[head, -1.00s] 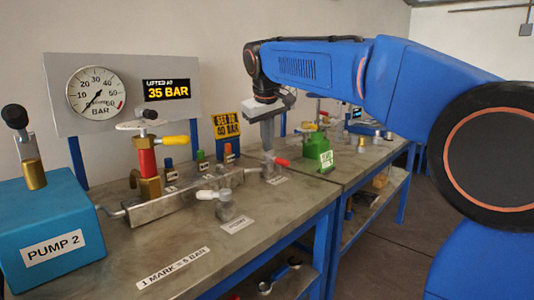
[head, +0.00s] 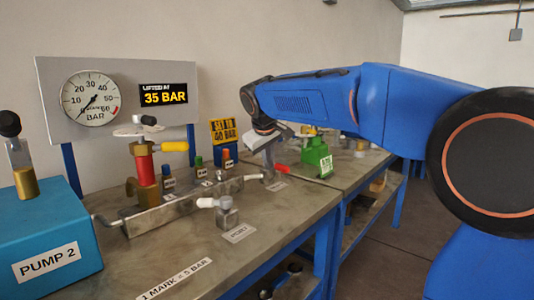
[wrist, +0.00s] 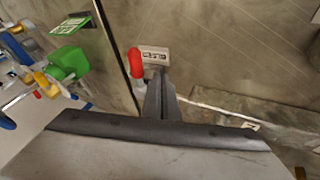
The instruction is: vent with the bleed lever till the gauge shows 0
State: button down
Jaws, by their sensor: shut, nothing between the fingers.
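The round gauge (head: 90,98) stands on the grey panel at left; its dark needle points to the lower left, at or close to 0, though the fine reading is too small to be sure. The bleed lever appears to be the red handle (head: 282,169) on the small fitting at the end of the manifold; it also shows in the wrist view (wrist: 137,64) by a small label too blurred to read. My gripper (head: 268,179) points down, shut and empty. In the wrist view its fingers (wrist: 158,78) are just right of the red handle; contact cannot be told.
A display (head: 164,94) reads 35 BAR; a yellow sign (head: 223,130) says set to 40 bar. The blue pump (head: 45,235), white-handled lever (head: 207,202) and yellow-handled red valve (head: 146,170) are left. A green block (head: 317,155) stands right.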

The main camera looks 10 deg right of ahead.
aim_at(282, 166)
jog(key=shift+w+d+f, duration=0.2)
jog(key=shift+w+d, duration=0.2)
jog(key=shift+d, duration=0.4)
jog(key=shift+w+d+f, duration=0.15)
jog(key=shift+w+d, duration=0.25)
jog(key=shift+d, duration=0.35)
jog(key=shift+w+d+f, duration=0.1)
jog(key=shift+w+d, duration=0.2)
jog(key=shift+d, duration=0.55)
